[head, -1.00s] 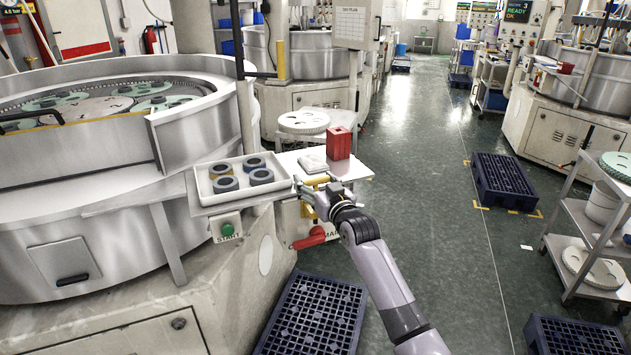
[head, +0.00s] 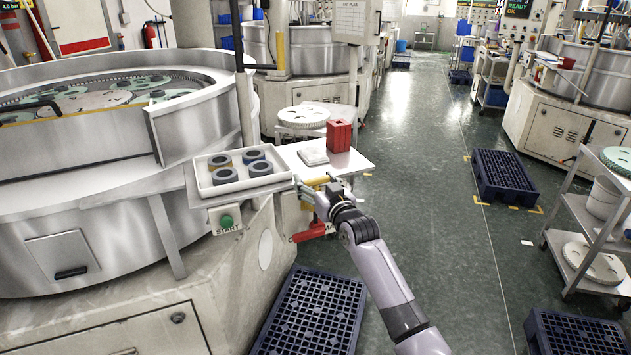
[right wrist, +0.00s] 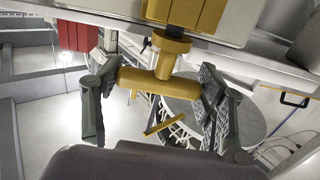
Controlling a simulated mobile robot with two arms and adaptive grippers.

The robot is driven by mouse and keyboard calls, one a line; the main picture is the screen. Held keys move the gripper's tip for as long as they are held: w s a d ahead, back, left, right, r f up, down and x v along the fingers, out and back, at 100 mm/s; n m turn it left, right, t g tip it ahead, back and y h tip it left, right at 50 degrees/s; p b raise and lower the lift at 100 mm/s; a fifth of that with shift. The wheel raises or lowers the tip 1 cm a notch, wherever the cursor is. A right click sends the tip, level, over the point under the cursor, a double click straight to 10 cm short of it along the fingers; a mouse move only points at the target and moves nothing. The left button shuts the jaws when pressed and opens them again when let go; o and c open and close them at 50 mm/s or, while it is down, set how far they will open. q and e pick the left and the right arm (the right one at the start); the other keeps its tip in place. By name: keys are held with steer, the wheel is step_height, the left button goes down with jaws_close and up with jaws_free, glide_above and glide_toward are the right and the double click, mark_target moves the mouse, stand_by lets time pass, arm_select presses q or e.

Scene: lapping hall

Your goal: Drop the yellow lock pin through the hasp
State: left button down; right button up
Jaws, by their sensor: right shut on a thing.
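My right gripper (head: 318,187) is at the front edge of the small side table, with yellow showing at its fingers. In the right wrist view its two dark fingers (right wrist: 156,88) are at the ends of a yellow T-shaped pin's crossbar (right wrist: 160,82). The pin's stem runs up to a yellow collar (right wrist: 171,45) below a yellow block (right wrist: 186,12). I cannot tell whether the stem is inside the hasp or only in front of it. The hasp is not clearly visible in the head view. My left gripper is out of view.
A white tray (head: 207,190) holds several dark rings. A red block (head: 339,135) and a white pad (head: 313,156) sit on the side table (head: 350,164). A red handle (head: 309,233) and green START button (head: 227,221) are below. A blue pallet (head: 310,312) lies on the floor.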

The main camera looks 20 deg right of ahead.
steer(key=shift+f, duration=0.45)
steer(key=o, duration=1.3)
steer(key=shift+o, duration=0.2)
steer(key=shift+s, duration=0.1)
steer(key=s+d, duration=0.1)
steer(key=s, duration=1)
steer(key=shift+s+d, duration=0.2)
steer(key=shift+s, duration=0.2)
